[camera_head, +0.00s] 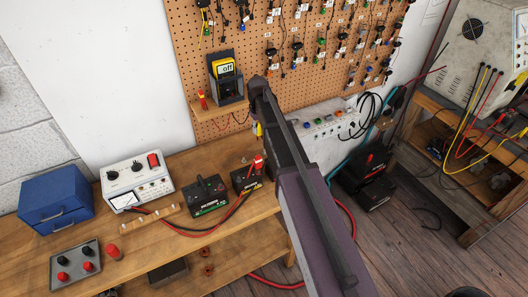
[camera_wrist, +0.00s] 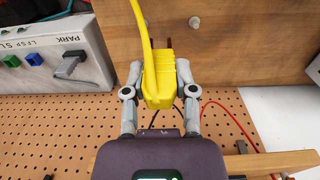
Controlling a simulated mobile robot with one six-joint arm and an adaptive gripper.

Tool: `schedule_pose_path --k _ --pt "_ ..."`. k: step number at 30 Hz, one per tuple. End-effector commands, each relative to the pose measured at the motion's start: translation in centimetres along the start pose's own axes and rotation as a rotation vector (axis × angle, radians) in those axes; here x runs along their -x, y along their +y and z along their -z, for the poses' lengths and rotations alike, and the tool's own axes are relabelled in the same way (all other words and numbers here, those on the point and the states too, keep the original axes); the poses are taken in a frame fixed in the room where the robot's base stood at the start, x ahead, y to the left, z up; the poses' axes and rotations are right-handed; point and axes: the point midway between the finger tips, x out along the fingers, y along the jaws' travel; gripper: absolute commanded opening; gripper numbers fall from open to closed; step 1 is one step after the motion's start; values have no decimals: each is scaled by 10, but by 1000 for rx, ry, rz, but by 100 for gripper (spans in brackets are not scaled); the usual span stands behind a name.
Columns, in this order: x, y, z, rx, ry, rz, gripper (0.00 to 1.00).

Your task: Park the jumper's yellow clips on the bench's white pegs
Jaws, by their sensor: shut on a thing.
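The jumper's yellow clip (camera_wrist: 158,85) sits between the two grey fingers of my gripper (camera_wrist: 157,82) in the wrist view. The fingers are shut on it. Its yellow cable (camera_wrist: 140,35) runs up out of the picture, and its dark prongs point toward the wooden bench surface (camera_wrist: 250,45). A pale round peg (camera_wrist: 195,22) shows on that wood beyond the clip, and a second one is partly behind the cable. In the head view my arm hides most of the gripper; only a bit of yellow (camera_head: 258,129) shows beside it. The other clip is not clearly seen.
In the head view, batteries (camera_head: 207,197), a white meter (camera_head: 137,181) and a blue box (camera_head: 57,200) stand on the bench, with red cables around.

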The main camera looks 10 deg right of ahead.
Motion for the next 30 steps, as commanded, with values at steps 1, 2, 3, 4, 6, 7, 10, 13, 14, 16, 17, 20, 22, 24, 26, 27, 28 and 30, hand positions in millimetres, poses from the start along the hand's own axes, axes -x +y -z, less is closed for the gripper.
schedule_pose_path --k 1,2,3,4,6,7,10,13,14,16,17,20,22,24,26,27,28,30 --pt "0 8 10 -1 0 0 13" --pt "0 12 13 -1 0 -1 13" --pt "0 18 17 -2 0 -1 13" --pt "0 22 20 -2 0 -1 13" --pt "0 32 28 -2 0 -2 13" --pt "0 36 32 -1 0 -2 13" --pt "-12 37 30 1 0 -2 13" --pt "-20 36 30 0 0 -2 13" --pt "-22 36 30 0 0 -2 13" --pt "-28 36 30 0 0 -2 13" --pt "-31 36 30 0 0 -2 13" --pt "-39 36 30 0 0 -2 13" --pt "-45 36 30 0 0 -2 13" --pt "-51 36 30 0 0 -2 13" --pt "-56 36 30 0 0 -2 13" --pt "-59 36 30 0 0 -2 13" --pt "-61 36 30 0 0 -2 13" --pt "-67 36 30 0 0 -2 13"
